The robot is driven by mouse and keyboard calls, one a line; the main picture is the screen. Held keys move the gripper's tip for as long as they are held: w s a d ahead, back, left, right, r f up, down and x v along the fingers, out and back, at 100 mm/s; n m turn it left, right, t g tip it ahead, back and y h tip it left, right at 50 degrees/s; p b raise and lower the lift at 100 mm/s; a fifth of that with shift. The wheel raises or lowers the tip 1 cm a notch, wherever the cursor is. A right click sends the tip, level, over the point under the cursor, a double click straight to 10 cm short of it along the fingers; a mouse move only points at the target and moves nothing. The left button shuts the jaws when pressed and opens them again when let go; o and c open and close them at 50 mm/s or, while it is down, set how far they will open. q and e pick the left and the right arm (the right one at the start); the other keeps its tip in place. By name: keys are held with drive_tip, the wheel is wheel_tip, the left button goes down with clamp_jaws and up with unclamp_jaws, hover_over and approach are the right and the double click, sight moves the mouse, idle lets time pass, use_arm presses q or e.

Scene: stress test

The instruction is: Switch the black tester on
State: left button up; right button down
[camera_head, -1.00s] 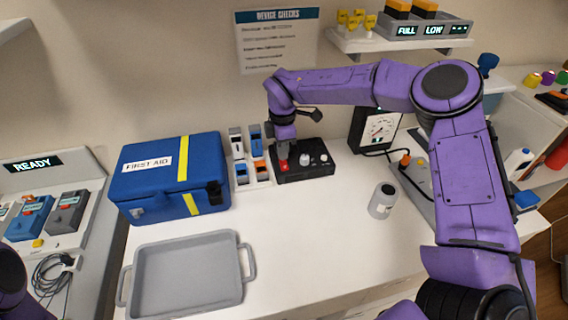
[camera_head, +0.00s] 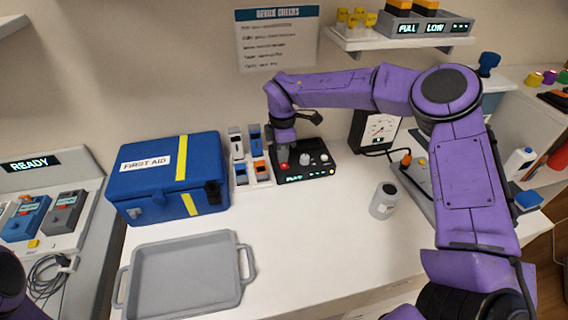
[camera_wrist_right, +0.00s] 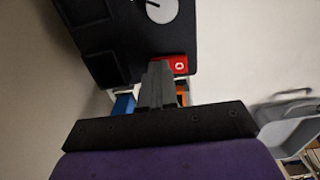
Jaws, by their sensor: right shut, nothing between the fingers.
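The black tester (camera_head: 318,158) stands on the white counter near the wall, with pale knobs on top. Its front display (camera_head: 293,178) is lit green, with small coloured lights beside it. Its red power switch (camera_head: 284,166) is at its left end and also shows in the wrist view (camera_wrist_right: 181,66), with a white symbol. My right gripper (camera_wrist_right: 158,70) is shut and empty, pointing down at the red switch. Its fingertips overlap the switch's edge in the wrist view; I cannot tell whether they touch. My left gripper is out of view.
A blue first-aid box (camera_head: 150,185) and a rack of small devices (camera_head: 240,160) stand left of the tester. A grey tray (camera_head: 185,275) lies in front. A grey jar (camera_head: 384,201) and a dial meter (camera_head: 378,128) are to the right. The middle counter is clear.

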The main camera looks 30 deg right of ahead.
wheel_tip(320, 180, up, 7)
drive_tip(key=p, duration=0.3)
idle(0.4)
